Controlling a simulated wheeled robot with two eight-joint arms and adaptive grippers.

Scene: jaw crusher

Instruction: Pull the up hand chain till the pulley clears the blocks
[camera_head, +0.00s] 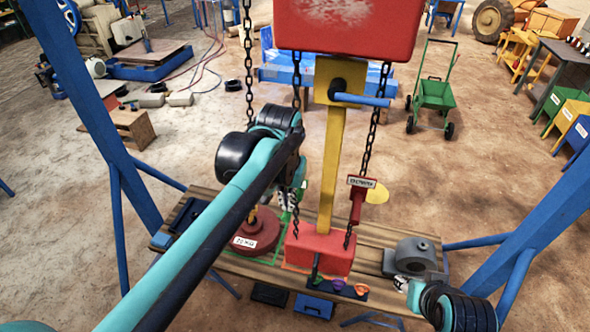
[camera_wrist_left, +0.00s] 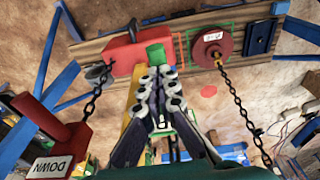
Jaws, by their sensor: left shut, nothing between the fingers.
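My left gripper (camera_head: 290,197) is shut in front of the left hand chain (camera_head: 296,75), partly hidden by its own arm. In the left wrist view, the shut fingers (camera_wrist_left: 158,92) point at a green block (camera_wrist_left: 155,54), perhaps the up handle, just beyond their tips; its lettering is hidden. The right hand chain (camera_head: 372,130) carries a red handle (camera_head: 357,200), which reads DOWN in the left wrist view (camera_wrist_left: 55,140). A red round piece (camera_head: 258,232), perhaps the pulley, rests on the bench under another chain (camera_head: 248,60). My right gripper (camera_head: 414,294) is low right, its fingers unclear.
A yellow post (camera_head: 333,150) with a blue bar (camera_head: 361,100) rises from a red base (camera_head: 320,252) under a red housing (camera_head: 348,27). The plank bench (camera_head: 375,243) carries a grey machine part (camera_head: 414,255). Blue frame legs (camera_head: 520,225) flank it.

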